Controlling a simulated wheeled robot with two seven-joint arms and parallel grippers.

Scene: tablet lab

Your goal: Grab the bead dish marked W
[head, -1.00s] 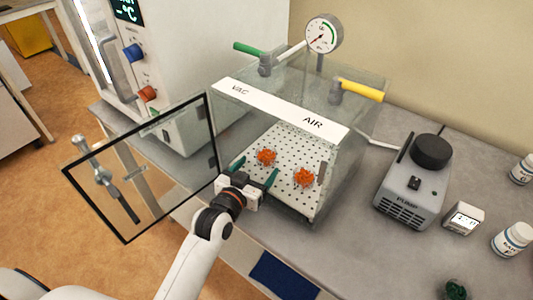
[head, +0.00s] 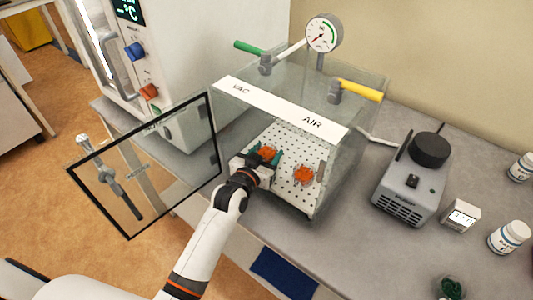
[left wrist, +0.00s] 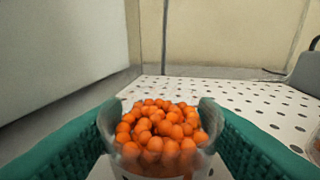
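A clear dish of orange beads (head: 267,153) stands on the perforated white shelf (head: 286,190) inside the glass chamber (head: 345,135). A second dish of orange beads (head: 304,174) stands to its right; its edge shows in the left wrist view (left wrist: 315,148). No W mark is legible on either dish. My left gripper (head: 265,159) reaches through the open front. In the left wrist view its green fingers (left wrist: 158,135) are spread on both sides of the first dish (left wrist: 160,138). I cannot tell whether they touch it.
The chamber's glass door (head: 147,165) is swung open to the left. The lid has a green handle (head: 248,47), a yellow handle (head: 361,90) and a gauge (head: 322,33). A pump (head: 408,190) and white bottles (head: 508,237) stand to the right. A blue mat (head: 284,273) lies in front.

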